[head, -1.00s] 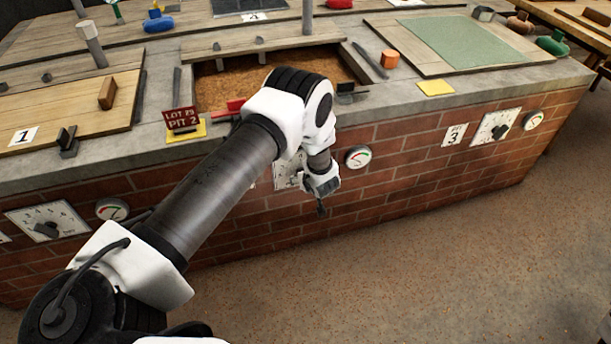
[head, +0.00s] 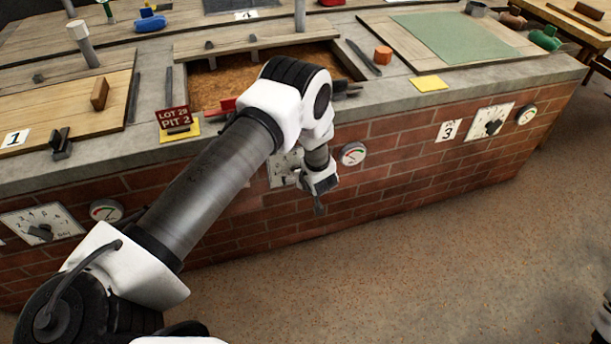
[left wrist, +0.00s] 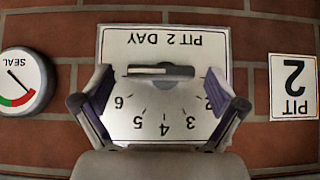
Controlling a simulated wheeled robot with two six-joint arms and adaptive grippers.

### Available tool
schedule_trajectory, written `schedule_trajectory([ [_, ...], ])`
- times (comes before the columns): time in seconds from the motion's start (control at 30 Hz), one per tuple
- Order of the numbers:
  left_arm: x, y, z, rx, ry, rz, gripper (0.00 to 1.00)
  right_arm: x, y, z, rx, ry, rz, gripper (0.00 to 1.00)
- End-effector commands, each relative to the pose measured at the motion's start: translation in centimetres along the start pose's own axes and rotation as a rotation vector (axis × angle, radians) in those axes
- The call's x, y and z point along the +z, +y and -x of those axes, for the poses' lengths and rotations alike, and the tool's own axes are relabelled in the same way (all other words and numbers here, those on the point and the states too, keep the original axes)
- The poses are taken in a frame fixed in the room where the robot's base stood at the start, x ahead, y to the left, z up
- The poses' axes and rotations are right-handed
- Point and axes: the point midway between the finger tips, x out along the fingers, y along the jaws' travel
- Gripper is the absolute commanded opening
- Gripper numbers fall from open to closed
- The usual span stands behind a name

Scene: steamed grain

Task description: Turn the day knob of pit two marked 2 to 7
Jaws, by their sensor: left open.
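The pit 2 day plate (left wrist: 165,45) is upside down in the left wrist view. Its dark knob (left wrist: 160,73) lies as a level bar, with a light line on its left part, above the 6 in the picture. The figures 2 to 6 show; I cannot read a 7. My left gripper (left wrist: 160,95) is open, one finger on each side of the knob, and holds nothing. In the head view the left gripper (head: 318,184) is in front of the brick wall, and my arm partly covers the pit 2 plate (head: 281,170).
A seal gauge (left wrist: 23,82) and a pit 2 label (left wrist: 293,87) flank the plate. Other day dials, pit 1 (head: 42,225) and pit 3 (head: 488,120), are on the same brick wall. A red lot sign (head: 174,120) stands on the ledge above. The floor in front is clear.

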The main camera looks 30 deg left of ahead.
Motion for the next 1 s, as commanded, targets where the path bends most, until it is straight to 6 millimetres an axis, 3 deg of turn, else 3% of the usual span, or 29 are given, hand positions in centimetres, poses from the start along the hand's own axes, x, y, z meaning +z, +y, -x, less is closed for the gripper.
schedule_trajectory([
  [0.2,-0.1,0.1,5.7,0.003,0.002,-0.004,0.96,0.0,0.0,0.0,0.0,0.0,0.0,0.4],
  [0.4,-0.1,0.1,9.5,0.002,0.002,-0.001,0.96,0.0,0.0,0.0,0.0,0.0,0.0,0.4],
  [0.53,0.0,0.0,10.2,0.0,0.002,-0.001,0.96,0.0,0.0,0.0,0.0,0.0,0.0,0.4],
  [1.0,0.2,-0.1,10.1,-0.002,-0.001,-0.003,0.96,0.0,0.0,0.0,0.0,0.0,0.0,0.4],
])
